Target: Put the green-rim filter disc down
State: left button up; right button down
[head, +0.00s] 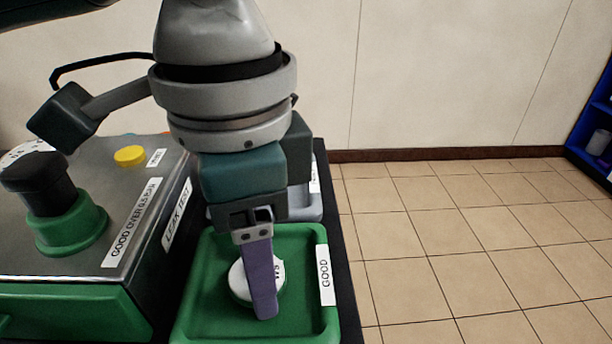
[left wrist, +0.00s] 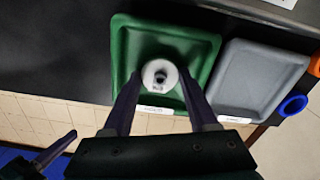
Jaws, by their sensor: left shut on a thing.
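The filter disc (head: 239,281) is white on top with a little green rim showing at its edge. In the head view it is low over or on the floor of the green tray labelled GOOD (head: 205,318), partly hidden by a purple finger. My left gripper (head: 264,312) points down into the tray, shut on the disc. In the left wrist view the disc (left wrist: 160,74) sits between the fingertips, above the tray's middle. I cannot tell if it touches the tray floor.
The leak test station (head: 105,255), with a black knob, green ring and yellow button (head: 130,155), stands left of the tray. A grey tray (left wrist: 258,82) is beside the green one. Blue (left wrist: 293,105) and orange rings lie beyond. A purple finger-like part (left wrist: 54,150) shows lower left.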

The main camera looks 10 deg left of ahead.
pick_arm(q)
jog(key=shift+f, duration=0.1)
jog(key=o, duration=1.3)
notch_tip(320, 180, up, 12)
jog(key=p, duration=0.3)
